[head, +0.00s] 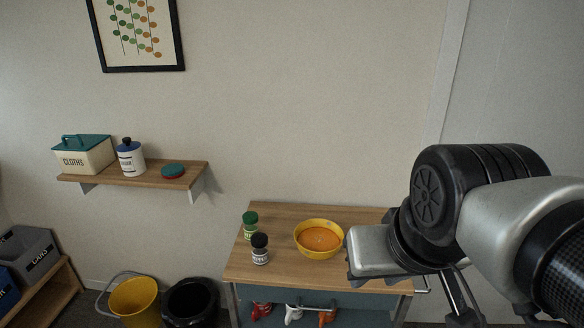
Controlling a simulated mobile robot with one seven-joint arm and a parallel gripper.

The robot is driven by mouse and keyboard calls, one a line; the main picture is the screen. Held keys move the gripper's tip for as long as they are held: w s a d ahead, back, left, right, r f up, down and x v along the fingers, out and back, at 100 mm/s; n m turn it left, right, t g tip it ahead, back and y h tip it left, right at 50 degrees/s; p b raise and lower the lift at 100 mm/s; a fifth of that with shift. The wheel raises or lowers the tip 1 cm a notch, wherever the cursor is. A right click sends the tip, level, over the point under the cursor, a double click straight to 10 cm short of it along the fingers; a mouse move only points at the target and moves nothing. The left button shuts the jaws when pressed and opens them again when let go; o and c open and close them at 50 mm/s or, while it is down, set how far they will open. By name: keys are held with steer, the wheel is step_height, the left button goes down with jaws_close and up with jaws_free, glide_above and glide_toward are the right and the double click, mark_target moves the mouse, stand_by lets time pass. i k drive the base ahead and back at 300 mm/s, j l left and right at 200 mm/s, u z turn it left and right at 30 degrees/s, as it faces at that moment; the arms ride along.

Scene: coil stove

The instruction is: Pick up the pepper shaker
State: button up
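A small shaker with a black cap and a pale label, the likely pepper shaker (260,249), stands upright near the front left of the wooden cart top (290,275). Its label is too small to read. My gripper (372,253) is at the right, over the right part of the cart top and apart from the shaker. Its fingers cannot be made out clearly, so I cannot tell its opening. Nothing is seen held in it.
A green-capped jar (250,226) stands just behind the shaker. A yellow bowl (319,252) with orange contents sits between the shaker and my gripper. A wall shelf (195,178) holds a cloths box (85,158), a sugar jar (130,160) and a round teal-lidded item (173,170).

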mark_target(259, 242)
steer(key=i+j+z, duration=0.15)
steer(key=j+z, duration=0.2)
steer(key=i+j+z, duration=0.15)
steer(key=z, duration=0.25)
steer(key=j, duration=0.1)
